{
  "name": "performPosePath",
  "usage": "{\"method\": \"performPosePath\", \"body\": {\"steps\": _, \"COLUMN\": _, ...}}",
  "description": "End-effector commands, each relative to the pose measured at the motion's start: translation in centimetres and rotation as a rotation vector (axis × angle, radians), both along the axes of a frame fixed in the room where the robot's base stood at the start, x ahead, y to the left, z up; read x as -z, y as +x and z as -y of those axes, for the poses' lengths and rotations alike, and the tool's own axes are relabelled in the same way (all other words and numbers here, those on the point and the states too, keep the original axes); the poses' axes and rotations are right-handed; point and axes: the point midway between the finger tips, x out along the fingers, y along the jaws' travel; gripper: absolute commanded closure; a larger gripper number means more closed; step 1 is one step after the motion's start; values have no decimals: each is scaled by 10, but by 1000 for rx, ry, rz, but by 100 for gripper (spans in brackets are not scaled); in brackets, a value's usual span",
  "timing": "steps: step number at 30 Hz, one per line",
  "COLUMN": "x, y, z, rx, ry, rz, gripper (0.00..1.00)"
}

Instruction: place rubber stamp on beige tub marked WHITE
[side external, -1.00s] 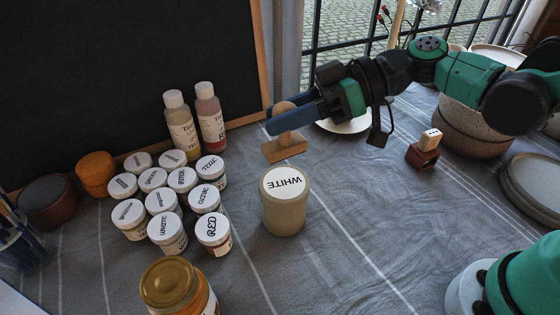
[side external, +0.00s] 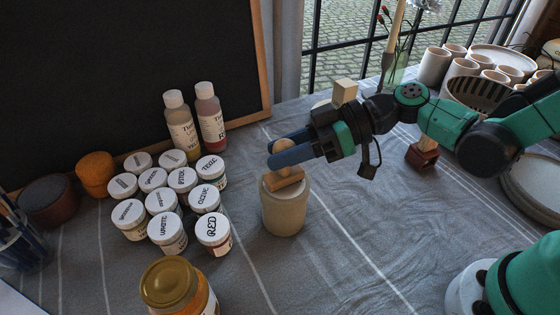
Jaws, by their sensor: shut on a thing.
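The beige tub (side external: 284,214) stands upright on the grey cloth in the middle of the view. The rubber stamp (side external: 285,181), a wooden block with a rounded knob, is at the top of the tub and hides most of its white lid and lettering. It looks in contact with the lid or just above it; I cannot tell which. My gripper (side external: 277,152) has its blue fingers shut on the stamp's knob, reaching in from the right.
Several small white-lidded paint jars (side external: 162,201) stand close on the left, with two bottles (side external: 181,124) behind them. A gold-lidded jar (side external: 168,284) is in front. The cloth right of the tub is clear.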

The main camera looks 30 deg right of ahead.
Motion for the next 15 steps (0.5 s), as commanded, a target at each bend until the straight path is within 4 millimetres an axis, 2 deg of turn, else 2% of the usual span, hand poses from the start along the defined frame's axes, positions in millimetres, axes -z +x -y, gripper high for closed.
{"method": "performPosePath", "body": {"steps": 2, "x": 3, "y": 0, "z": 0, "rx": 0, "ry": 0, "rz": 0, "gripper": 100}}
{"method": "performPosePath", "body": {"steps": 3, "x": 2, "y": 0, "z": 0, "rx": 0, "ry": 0, "rz": 0, "gripper": 53}}
{"method": "performPosePath", "body": {"steps": 6, "x": 2, "y": 0, "z": 0, "rx": 0, "ry": 0, "rz": 0, "gripper": 30}}
{"method": "performPosePath", "body": {"steps": 15, "x": 2, "y": 0, "z": 0, "rx": 0, "ry": 0, "rz": 0, "gripper": 30}}
